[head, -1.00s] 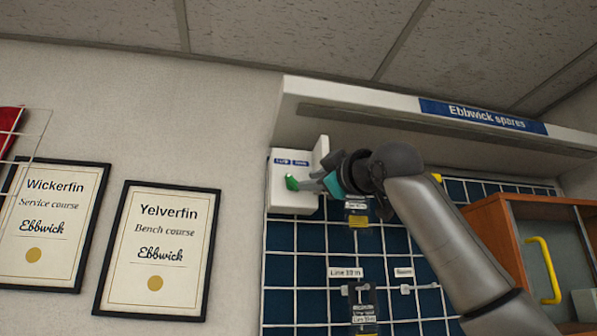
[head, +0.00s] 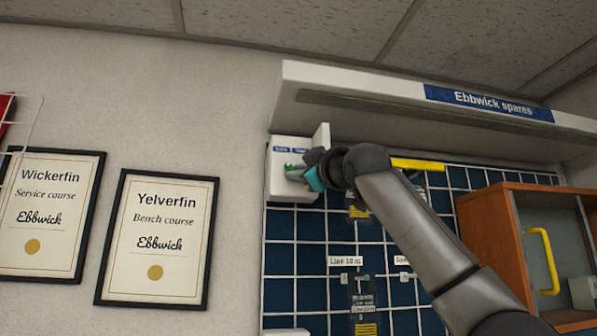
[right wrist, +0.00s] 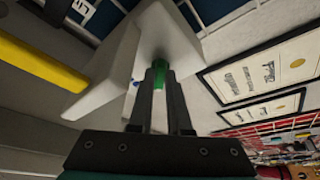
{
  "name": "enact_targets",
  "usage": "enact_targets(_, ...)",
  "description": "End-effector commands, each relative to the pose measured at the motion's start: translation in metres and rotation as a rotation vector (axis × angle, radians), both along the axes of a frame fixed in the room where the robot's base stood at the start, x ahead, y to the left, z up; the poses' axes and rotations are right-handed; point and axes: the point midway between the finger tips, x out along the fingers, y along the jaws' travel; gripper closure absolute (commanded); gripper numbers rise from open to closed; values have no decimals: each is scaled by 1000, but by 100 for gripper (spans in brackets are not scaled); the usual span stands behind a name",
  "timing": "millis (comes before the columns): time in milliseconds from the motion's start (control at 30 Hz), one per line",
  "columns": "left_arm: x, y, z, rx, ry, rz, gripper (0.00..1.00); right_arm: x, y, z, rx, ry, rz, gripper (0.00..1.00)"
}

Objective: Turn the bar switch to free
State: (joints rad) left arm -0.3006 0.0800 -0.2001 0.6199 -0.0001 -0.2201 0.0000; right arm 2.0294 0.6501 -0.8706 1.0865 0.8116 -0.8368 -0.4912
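The bar switch is a green bar (head: 289,167) on the front of a white box (head: 285,188) on the wall. In the right wrist view the green bar (right wrist: 159,76) stands between my two dark fingertips, which appear to touch it on both sides. My right gripper (head: 299,173) is at the box front, and its fingers and wrist cover part of the bar and box. A blue label strip (head: 289,150) is above the bar; its words are too small to read. My left gripper is not in view.
A white side plate (head: 322,142) rises at the box's right edge, close to my gripper. The "Ebbwick spares" shelf (head: 400,105) overhangs above. A yellow bar (head: 417,164) lies behind my right arm. A wooden cabinet (head: 485,215) stands right; two framed certificates (head: 160,240) hang left.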

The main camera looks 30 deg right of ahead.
Motion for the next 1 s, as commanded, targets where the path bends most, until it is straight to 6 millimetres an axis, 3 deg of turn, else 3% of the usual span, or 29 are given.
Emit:
enact_targets(100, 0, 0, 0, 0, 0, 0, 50, 0, 0, 0, 0, 1, 1, 100)
enact_targets(633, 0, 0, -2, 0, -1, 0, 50, 0, 1, -1, 14, -2, 1, 100)
enact_targets(1000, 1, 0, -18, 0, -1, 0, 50, 1, 4, -4, 204, -52, 2, 100)
